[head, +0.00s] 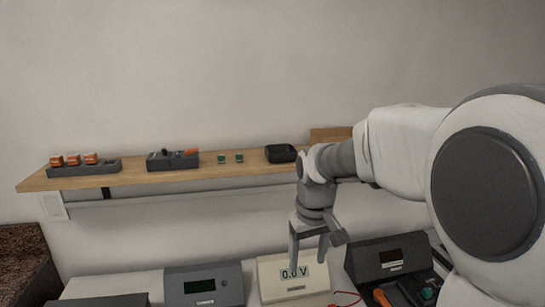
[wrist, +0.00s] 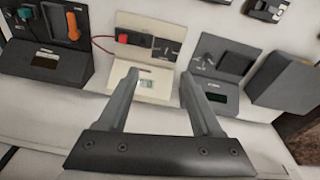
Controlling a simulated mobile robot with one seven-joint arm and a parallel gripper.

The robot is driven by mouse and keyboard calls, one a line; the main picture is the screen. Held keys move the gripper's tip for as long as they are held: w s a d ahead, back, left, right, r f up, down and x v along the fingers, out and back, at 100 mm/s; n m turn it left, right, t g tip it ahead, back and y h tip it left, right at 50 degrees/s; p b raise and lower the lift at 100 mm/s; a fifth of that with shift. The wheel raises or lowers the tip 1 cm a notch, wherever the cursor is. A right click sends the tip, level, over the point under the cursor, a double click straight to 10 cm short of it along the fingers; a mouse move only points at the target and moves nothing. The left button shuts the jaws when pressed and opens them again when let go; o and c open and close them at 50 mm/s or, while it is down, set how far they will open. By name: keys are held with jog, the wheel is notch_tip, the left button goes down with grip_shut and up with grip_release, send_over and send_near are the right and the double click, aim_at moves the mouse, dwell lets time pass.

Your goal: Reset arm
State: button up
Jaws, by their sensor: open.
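My gripper (head: 309,250) hangs from my arm in front of the wall, above the back of the workbench, with its fingers pointing down. In the head view its fingertips overlap a cream meter (head: 277,277) whose display reads 0.0 V. In the wrist view my gripper (wrist: 158,82) is open, its two fingers spread apart with nothing between them. The cream meter (wrist: 147,45) lies beyond the fingers there, with a red button and a red cable. I cannot tell the exact height of the fingertips above it.
A wooden shelf (head: 140,181) on the wall holds a rack of orange-and-white parts (head: 85,167), a dark tool holder (head: 172,159), two small green parts and a black tray (head: 281,153). A dark grey station (head: 388,262) with an orange-handled tool stands right, a grey unit (head: 204,284) left.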

jog(key=s+d+r+m+t, duration=0.1)
jog(key=s+d+r, duration=0.1)
jog(key=s, duration=0.5)
jog(key=s+d+r+m+t+p, duration=0.1)
jog(key=s+d+r, duration=0.1)
jog(key=s, duration=0.5)
jog(key=s+d+r+m+t+p, duration=0.1)
jog(key=s+d+r+t, duration=0.1)
jog(key=s+r, duration=0.2)
jog(key=s, duration=0.3)
jog(key=shift+d+r+m, duration=0.25)
jog(key=shift+r+m, duration=0.05)
jog(key=shift+m, duration=0.1)
jog(key=shift+s, duration=0.1)
